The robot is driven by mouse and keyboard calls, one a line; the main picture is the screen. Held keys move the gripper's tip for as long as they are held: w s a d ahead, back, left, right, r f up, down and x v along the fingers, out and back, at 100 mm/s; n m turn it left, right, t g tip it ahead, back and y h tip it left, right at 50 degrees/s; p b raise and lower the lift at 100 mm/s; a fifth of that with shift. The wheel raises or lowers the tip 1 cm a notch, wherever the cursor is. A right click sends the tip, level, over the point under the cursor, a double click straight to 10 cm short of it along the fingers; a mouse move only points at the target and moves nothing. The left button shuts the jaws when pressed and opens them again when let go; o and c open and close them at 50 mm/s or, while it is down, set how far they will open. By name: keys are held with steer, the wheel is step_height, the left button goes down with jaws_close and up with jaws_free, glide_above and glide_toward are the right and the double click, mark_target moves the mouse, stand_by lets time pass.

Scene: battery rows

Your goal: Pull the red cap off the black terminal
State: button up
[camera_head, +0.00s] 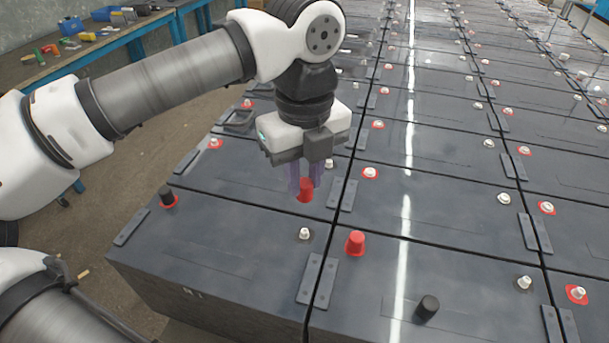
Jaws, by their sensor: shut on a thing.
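My gripper (305,183) is shut on a red cap (305,192), held between its translucent fingers and pointing down. The held cap appears apart from the battery top, above and behind a bare pale terminal post with a dark ring (304,234) on the front left battery. Its exact height is hard to judge. That battery's other terminal, with a red ring, carries a black cap (167,196). On the battery to the right, another red cap (355,242) sits upright on a terminal, and a black cap (427,307) stands nearer the front.
Rows of dark batteries (450,190) fill the right and back, with many bare posts on red or dark rings. Raised flat bars (318,279) lie near their edges. A workbench (105,40) with tools stands at back left; the floor (75,240) beside the batteries is open.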

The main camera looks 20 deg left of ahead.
mark_target(304, 182)
steer(key=shift+c, duration=1)
steer(key=shift+r+p, duration=0.3)
steer(key=shift+r, duration=0.4)
steer(key=shift+r+p, duration=1.4)
steer(key=shift+r, duration=1)
